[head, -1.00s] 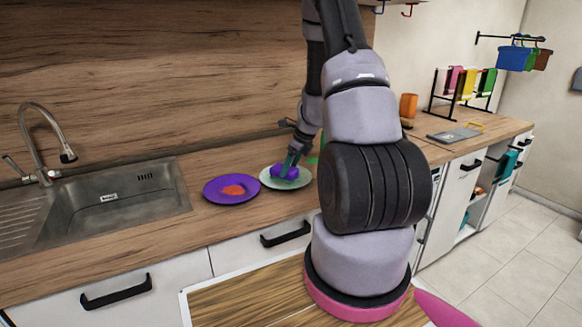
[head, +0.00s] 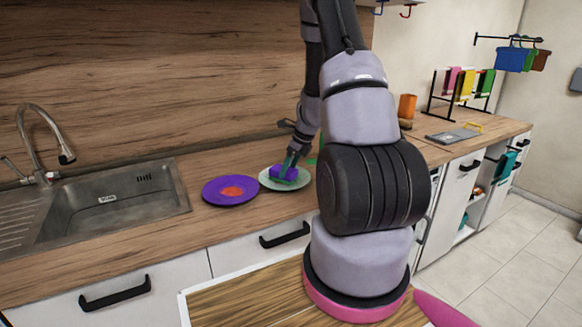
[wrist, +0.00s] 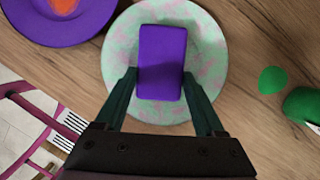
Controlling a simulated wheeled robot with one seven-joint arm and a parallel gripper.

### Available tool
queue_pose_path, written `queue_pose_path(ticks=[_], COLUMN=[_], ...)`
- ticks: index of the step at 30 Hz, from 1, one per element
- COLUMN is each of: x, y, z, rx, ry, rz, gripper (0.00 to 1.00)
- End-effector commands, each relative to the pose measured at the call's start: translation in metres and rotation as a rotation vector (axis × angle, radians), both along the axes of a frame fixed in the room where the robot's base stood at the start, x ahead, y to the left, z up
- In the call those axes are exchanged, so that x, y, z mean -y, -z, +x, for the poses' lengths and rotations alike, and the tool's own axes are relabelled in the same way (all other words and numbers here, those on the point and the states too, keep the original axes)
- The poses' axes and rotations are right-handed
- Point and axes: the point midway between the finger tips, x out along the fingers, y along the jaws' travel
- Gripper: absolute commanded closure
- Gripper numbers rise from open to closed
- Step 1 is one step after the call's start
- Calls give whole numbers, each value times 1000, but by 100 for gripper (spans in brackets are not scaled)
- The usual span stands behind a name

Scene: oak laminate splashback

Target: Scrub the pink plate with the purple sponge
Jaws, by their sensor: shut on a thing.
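The purple sponge (wrist: 162,62) is a rectangular block between the fingers of my gripper (wrist: 161,84), which is shut on it. It lies over a round plate (wrist: 118,62) mottled pale green and pink, covering its middle; whether it touches the surface is hard to tell. In the head view, the sponge (head: 284,174) and my gripper (head: 288,168) are low over the plate (head: 298,184), which looks mostly pale green there. The plate's centre is hidden by the sponge.
A purple plate (head: 215,194) with an orange-red patch (head: 233,191) sits just left. The sink (head: 125,205) is further left. In the wrist view, a green blob (wrist: 272,80) and a green object (wrist: 303,104) lie right of the mottled plate. Bare counter (head: 130,245) runs along the front.

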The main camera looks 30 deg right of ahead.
Motion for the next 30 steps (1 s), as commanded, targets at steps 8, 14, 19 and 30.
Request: queue_pose_path(ticks=[8, 14, 19, 30], x=[2, 12, 17, 3], y=[1, 1, 1, -1], z=[1, 7, 10, 2], rx=[0, -1, -2, -1], ry=[0, 1, 0, 0], rz=[0, 0, -1, -1], gripper=[73, 73, 73, 73])
